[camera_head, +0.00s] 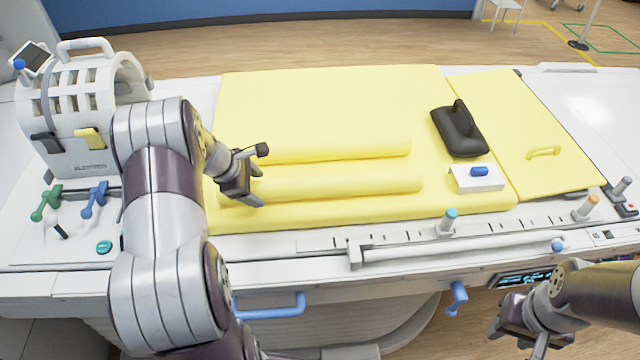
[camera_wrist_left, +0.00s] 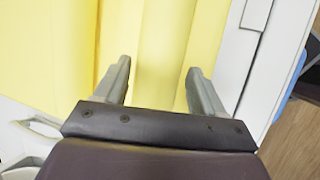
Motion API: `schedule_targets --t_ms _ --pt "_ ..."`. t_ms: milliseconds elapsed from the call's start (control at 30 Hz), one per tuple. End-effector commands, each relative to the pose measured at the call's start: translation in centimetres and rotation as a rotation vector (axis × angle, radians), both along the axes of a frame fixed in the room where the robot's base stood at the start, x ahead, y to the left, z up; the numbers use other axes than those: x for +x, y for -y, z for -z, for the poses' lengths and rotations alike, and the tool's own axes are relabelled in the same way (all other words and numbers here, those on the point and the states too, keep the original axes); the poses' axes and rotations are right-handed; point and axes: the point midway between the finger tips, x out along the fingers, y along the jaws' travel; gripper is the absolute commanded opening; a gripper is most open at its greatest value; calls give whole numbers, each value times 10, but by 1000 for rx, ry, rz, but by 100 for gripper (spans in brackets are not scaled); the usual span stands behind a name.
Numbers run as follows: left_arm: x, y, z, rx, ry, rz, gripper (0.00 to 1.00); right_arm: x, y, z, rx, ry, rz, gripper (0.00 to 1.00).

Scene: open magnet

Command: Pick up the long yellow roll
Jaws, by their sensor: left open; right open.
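Two long yellow rolls lie side by side along the yellow mattress (camera_head: 330,95) in the head view. The front roll (camera_head: 350,185) looks slightly longer than the back roll (camera_head: 345,150). My left gripper (camera_head: 258,177) is open at the left end of the front roll. In the left wrist view the open fingers (camera_wrist_left: 160,68) stand on either side of a yellow roll (camera_wrist_left: 165,40), with gaps showing on both sides. I cannot tell how far the fingers reach down. My right gripper (camera_head: 514,336) is open and empty in front of the table, low at the right.
A white coil (camera_head: 85,120) with handles stands at the table's left end. A black padded piece (camera_head: 458,132) and a white block with a blue top (camera_head: 477,178) rest on the mattress right of the rolls. Pegs and a rail (camera_head: 450,246) line the front edge.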

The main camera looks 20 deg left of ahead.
Motion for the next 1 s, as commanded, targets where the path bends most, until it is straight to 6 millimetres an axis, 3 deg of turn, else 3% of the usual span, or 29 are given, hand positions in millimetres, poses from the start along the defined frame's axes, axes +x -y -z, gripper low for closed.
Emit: schedule_targets --t_ms 100,300,467,767,1000 --pt "5 3 11 0 -1 1 69 0 0 -1 0 0 0 43" --pt "6 3 12 2 1 1 69 0 0 0 0 0 0 43" --pt "6 3 12 2 0 1 24 0 0 0 0 0 0 43" --pt "6 3 10 2 0 2 24 0 0 0 0 0 0 43" --pt "6 2 -18 3 4 3 24 0 0 2 0 0 0 43"
